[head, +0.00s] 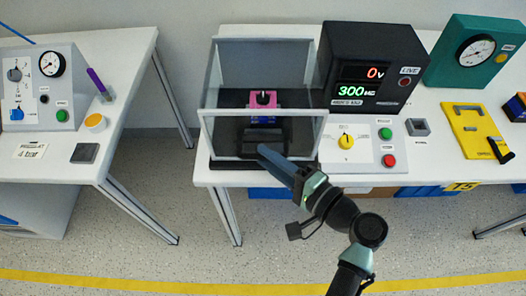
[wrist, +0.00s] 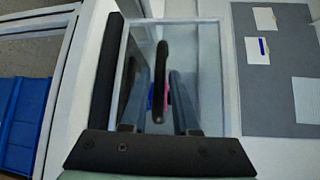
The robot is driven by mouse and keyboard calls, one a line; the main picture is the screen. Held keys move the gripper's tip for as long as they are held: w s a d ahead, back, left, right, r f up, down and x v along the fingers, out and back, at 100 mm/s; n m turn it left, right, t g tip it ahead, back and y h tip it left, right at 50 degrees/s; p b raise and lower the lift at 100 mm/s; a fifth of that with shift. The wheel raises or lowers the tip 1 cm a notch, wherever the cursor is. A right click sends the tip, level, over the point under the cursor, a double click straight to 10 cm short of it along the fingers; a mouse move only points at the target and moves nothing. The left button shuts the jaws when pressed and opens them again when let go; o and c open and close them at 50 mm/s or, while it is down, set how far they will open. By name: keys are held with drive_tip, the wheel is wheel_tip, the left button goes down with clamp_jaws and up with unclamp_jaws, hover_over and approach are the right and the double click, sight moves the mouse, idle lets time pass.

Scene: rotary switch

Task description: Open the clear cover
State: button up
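The clear cover (head: 222,75) is a see-through box with pale edges on a black base, and it looks closed. A pink and blue part (head: 263,101) shows inside it. My gripper (head: 264,150) is at the lower front of the cover. In the wrist view, my gripper's two fingers (wrist: 160,72) are apart, with a black bar-shaped handle (wrist: 161,60) between them. A gap shows on each side of the handle, so the fingers do not clasp it. The clear panel (wrist: 208,60) lies beyond the fingers. Contact at the fingertips cannot be told.
Right of the cover stand a black display (head: 355,60) reading 0 V and 300, and a control panel (head: 362,150) with a yellow knob and green and red buttons. A teal gauge box (head: 445,65) and yellow plate (head: 468,125) are farther right. Another table (head: 130,75) stands left.

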drive_tip(key=shift+x, duration=0.9)
drive_tip(key=shift+c, duration=0.3)
clamp_jaws()
idle(0.6)
